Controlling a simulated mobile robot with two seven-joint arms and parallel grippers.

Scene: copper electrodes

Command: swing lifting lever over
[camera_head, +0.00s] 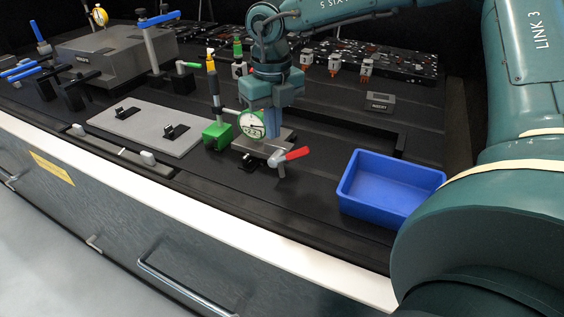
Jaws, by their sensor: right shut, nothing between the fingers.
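A lever with a red handle (296,154) and a light metal hub stands at the front of a small grey plate (243,144). Its handle points to the right and slightly up. My right gripper (274,132) points down just behind the lever, above the small plate. Its blue fingers are together with nothing between them, and they appear apart from the red handle. A round dial gauge (251,124) with a green rim is close to the left of the fingers. My left gripper is not in view.
The gauge's post rises from a green base (217,134). A blue bin (388,186) stands to the right. A flat grey plate (146,129) with black handles lies left, near a grey block (120,55) and blue-handled levers. The dark bench is clear before the bin.

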